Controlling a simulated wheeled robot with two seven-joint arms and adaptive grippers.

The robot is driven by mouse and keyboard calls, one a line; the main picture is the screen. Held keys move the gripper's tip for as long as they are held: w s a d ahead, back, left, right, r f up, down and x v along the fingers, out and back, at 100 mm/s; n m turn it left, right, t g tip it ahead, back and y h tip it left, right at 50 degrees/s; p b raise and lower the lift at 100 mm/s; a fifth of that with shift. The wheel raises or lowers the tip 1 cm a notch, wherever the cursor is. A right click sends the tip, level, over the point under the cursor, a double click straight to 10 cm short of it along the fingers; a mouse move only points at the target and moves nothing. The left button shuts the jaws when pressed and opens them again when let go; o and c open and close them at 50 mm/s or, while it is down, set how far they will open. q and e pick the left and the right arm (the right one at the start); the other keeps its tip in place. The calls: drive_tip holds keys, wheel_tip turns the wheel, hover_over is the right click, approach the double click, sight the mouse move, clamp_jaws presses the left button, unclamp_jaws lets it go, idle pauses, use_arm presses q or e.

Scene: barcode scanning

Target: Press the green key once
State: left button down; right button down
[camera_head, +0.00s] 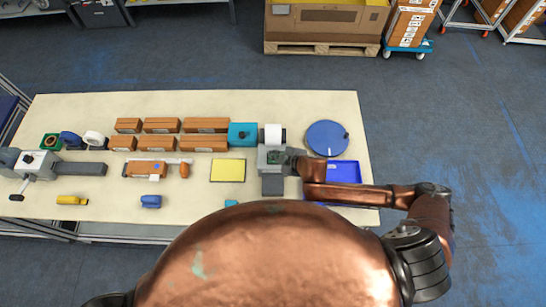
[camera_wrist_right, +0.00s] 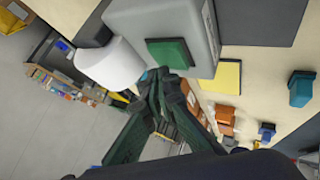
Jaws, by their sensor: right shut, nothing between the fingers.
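The green key (camera_wrist_right: 170,53) is a raised block on a light grey device (camera_wrist_right: 204,24), seen close up in the right wrist view. The device (camera_head: 270,168) stands at the right part of the table in the head view, where the key is mostly hidden behind my gripper. My right gripper (camera_head: 286,158) is shut and empty at the device. In the right wrist view its dark green fingertips (camera_wrist_right: 163,82) are at the key's lower edge. I cannot tell whether they touch it. My left gripper is not in view.
A white roll (camera_head: 273,134) stands just behind the device, beside a teal box (camera_head: 242,134). A blue disc (camera_head: 327,138) and a blue tray (camera_head: 345,173) lie to the right. A yellow pad (camera_head: 228,171) lies left of the device. Brown boxes stand further left.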

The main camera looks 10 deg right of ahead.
drive_tip(key=shift+f, duration=0.9)
idle(0.8)
drive_tip(key=shift+r+p, duration=1.1)
wheel_tip(320, 180, up, 5)
drive_tip(key=p, duration=0.5)
drive_tip(key=shift+r+p, duration=0.15)
drive_tip(key=shift+p, duration=0.2)
